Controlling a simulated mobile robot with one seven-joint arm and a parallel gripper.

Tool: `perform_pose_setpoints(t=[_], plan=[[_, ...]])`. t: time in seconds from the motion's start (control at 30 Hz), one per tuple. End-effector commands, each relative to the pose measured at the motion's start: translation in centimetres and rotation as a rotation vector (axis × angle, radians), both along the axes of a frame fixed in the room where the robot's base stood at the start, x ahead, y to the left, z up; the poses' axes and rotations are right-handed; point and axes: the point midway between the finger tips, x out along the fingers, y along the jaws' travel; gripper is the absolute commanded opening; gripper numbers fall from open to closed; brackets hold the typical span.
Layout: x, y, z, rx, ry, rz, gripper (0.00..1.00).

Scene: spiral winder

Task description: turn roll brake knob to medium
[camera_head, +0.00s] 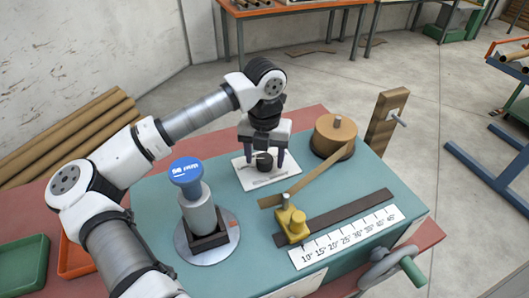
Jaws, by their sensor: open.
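The roll brake knob (264,161) is a small black knob on a white label plate (255,179) on the teal machine top. The plate's markings are too small to read, and the knob's setting cannot be told. My gripper (265,163) points down over the knob, its two dark fingers apart on either side of it. Whether the fingers touch the knob cannot be told.
A brown roll (335,137) stands right of the knob, its strip running to a yellow guide (291,222) by an angle scale (346,236). A grey cylinder with a blue cap (187,172) stands left. A crank wheel (391,265) is at front right.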

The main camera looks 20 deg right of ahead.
Motion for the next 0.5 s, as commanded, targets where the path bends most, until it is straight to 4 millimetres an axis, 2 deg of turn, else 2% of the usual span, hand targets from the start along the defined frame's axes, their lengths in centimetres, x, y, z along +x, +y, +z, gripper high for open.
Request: perform_pose_setpoints(t=[0.33, 0.5], plan=[[-0.01, 0.00, -0.46, 0.000, 0.000, -0.001, 0.59], [-0.01, -0.02, -0.43, 0.000, 0.000, -0.001, 0.36]])
